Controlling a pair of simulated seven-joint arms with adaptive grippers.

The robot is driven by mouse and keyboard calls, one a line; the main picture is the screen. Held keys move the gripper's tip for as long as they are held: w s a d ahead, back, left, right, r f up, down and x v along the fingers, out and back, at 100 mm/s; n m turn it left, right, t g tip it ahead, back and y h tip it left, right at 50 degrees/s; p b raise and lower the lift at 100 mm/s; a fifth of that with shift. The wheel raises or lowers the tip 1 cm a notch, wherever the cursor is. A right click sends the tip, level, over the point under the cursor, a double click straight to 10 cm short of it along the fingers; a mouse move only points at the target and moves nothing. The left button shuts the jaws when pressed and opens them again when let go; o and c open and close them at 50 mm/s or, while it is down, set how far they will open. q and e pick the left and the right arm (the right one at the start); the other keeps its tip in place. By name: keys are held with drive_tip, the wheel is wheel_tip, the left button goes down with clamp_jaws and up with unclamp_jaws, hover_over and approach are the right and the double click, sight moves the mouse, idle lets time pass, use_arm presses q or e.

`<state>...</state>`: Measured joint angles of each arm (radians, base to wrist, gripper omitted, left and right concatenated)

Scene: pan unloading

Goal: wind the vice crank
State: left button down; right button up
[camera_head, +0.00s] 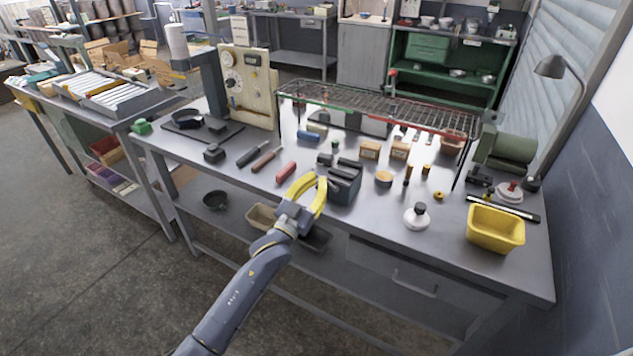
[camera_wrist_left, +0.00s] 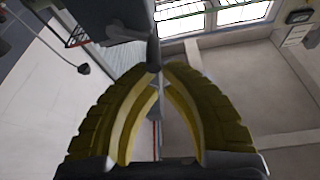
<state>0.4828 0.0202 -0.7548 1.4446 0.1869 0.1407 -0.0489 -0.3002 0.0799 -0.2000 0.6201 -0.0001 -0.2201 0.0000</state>
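The dark grey vice (camera_head: 345,184) stands near the front edge of the workbench, left of its middle. Its dark body also shows at the top of the left wrist view (camera_wrist_left: 116,18). My left gripper (camera_head: 319,179) has yellow fingers and is at the vice's left side. In the left wrist view its fingertips (camera_wrist_left: 156,70) close in on a dark upright crank handle (camera_wrist_left: 153,48) and appear to pinch its end. The rest of the crank is mostly hidden by the fingers. My right gripper is in neither view.
A wire rack (camera_head: 375,108) spans the bench behind the vice. A red-handled tool (camera_head: 286,172) lies to the left. The bench front by the vice is clear.

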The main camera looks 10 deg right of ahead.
use_arm(q)
drive_tip(key=shift+w+a+f+n+t+y, duration=0.2)
drive_tip(key=shift+n+t+y, duration=0.1)
drive_tip(key=shift+n, duration=0.6)
idle(2.2)
